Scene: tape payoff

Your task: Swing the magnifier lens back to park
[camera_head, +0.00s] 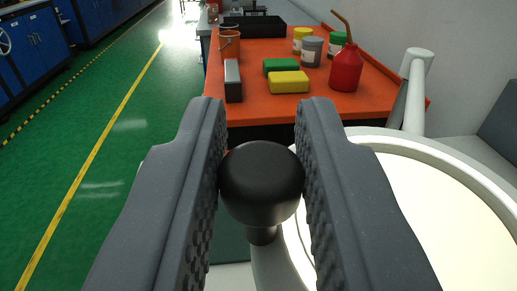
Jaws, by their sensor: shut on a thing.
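The magnifier lens (440,205) is a large pale disc in a white ring at the lower right, partly hidden by the right finger. A black round knob (261,184) on a short stem stands at the ring's left edge. My gripper (262,180) is shut on this knob, with a textured pad against each side. A white arm post (414,95) rises behind the ring at the right. The park position cannot be made out in this view.
An orange bench top (262,60) beyond holds a red oil can (346,69), yellow (289,82) and green (281,67) blocks, several cans, a grey-black block (233,81) and a black tray (254,26). Green floor (110,130) lies open at left, with blue cabinets (40,70) beyond.

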